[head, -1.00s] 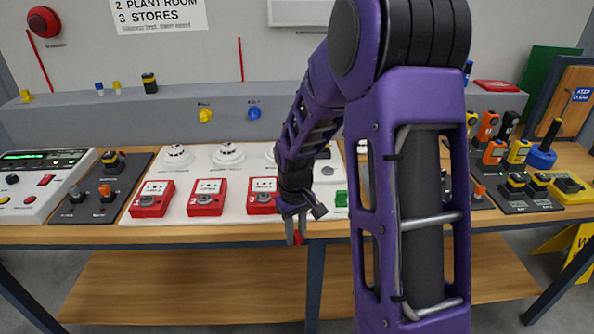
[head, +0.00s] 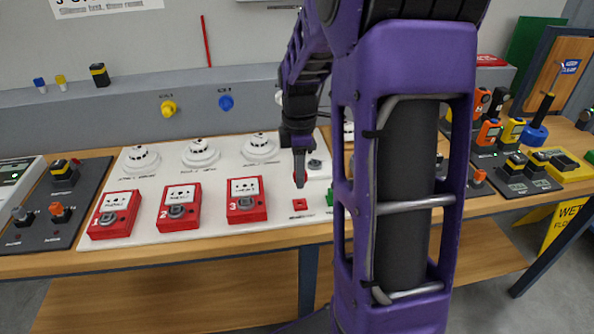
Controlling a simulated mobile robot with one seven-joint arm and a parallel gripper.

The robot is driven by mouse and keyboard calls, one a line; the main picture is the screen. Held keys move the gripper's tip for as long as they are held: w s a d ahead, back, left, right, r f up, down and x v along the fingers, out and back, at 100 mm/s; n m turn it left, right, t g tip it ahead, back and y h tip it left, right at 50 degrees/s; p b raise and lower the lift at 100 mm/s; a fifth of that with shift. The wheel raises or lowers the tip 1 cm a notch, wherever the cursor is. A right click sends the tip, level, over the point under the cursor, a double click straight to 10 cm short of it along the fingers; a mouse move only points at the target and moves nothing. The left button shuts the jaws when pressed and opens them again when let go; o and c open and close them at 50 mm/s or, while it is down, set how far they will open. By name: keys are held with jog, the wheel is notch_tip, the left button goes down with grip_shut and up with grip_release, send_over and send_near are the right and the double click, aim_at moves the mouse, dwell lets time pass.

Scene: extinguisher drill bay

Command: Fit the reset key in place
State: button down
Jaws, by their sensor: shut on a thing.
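My gripper (head: 299,178) points down over the right part of the white board (head: 150,222). Its fingers look closed, and what they hold is too small and hidden to make out; a red tip showed between them earlier, which I take for the reset key. Just below the fingertips is a small red square piece (head: 300,204) on the board, with an unreadable label under it. I cannot tell whether the gripper touches it. Red call points 1 (head: 115,214), 2 (head: 179,208) and 3 (head: 246,199) stand in a row to the left.
White detectors (head: 200,153) stand behind the call points. A green piece (head: 329,197) sits right of the fingertips, partly behind my arm. A dark panel with knobs (head: 58,205) lies at left. Orange and yellow handheld devices (head: 489,132) stand at right. My arm hides the middle right.

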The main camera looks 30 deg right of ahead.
aim_at(299, 206)
jog(key=shift+f+b, duration=1.9)
jog(key=shift+f, duration=0.65)
jog(key=shift+p, duration=0.55)
jog(key=shift+f+b, duration=0.45)
jog(key=shift+f, duration=0.3)
dwell(0.9)
jog(key=c, duration=0.6)
grip_release()
jog(key=shift+c, duration=0.2)
jog(key=shift+o, duration=0.3)
jog(key=shift+o, duration=1.3)
